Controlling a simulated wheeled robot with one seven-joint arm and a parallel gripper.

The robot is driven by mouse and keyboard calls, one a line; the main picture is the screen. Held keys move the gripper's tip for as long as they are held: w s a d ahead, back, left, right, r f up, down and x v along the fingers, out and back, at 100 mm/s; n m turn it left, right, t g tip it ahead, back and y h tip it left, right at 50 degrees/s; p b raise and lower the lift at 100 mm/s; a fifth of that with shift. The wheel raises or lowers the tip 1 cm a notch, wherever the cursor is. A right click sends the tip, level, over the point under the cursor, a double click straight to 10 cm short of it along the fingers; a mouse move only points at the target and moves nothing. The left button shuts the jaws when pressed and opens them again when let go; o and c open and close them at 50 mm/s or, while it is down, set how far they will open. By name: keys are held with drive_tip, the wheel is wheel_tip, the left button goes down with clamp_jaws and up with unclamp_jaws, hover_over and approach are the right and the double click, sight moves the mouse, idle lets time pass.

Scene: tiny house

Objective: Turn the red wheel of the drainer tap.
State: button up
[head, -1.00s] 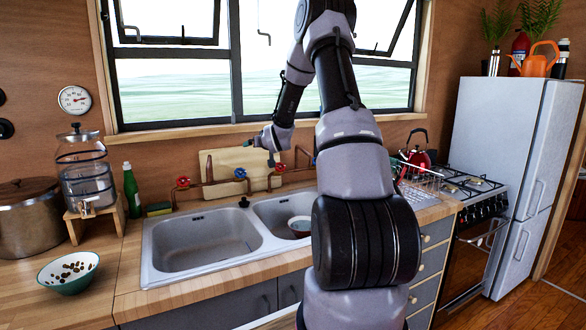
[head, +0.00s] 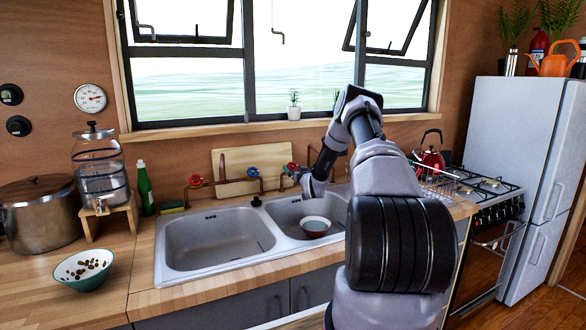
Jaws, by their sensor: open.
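A red wheel (head: 291,168) sits on the copper pipework behind the right sink basin, on the side toward the dish drainer (head: 434,176). My gripper (head: 297,176) is right at this wheel, on its right side, and open; its fingers are small here, and I cannot tell whether they touch the wheel. A blue wheel (head: 253,172) is just left of it, and another red wheel (head: 196,180) is further left above the left basin.
The double sink (head: 215,238) lies below, with a bowl (head: 315,226) in its right basin. A cutting board (head: 232,162) leans behind the pipes. A small potted plant (head: 294,108) stands on the sill. A green bottle (head: 145,188) is at left.

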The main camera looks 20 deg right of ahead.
sight(293, 167)
drive_tip(key=shift+w+d, duration=0.15)
drive_tip(key=shift+w, duration=1.95)
drive_tip(key=c, duration=1.4)
drive_tip(key=shift+n+y, duration=0.5)
drive_tip(key=shift+o, duration=0.2)
drive_tip(key=shift+n+y, duration=0.9)
drive_tip(key=shift+n, duration=0.2)
drive_tip(key=o, duration=1.4)
drive_tip(key=shift+c, duration=0.2)
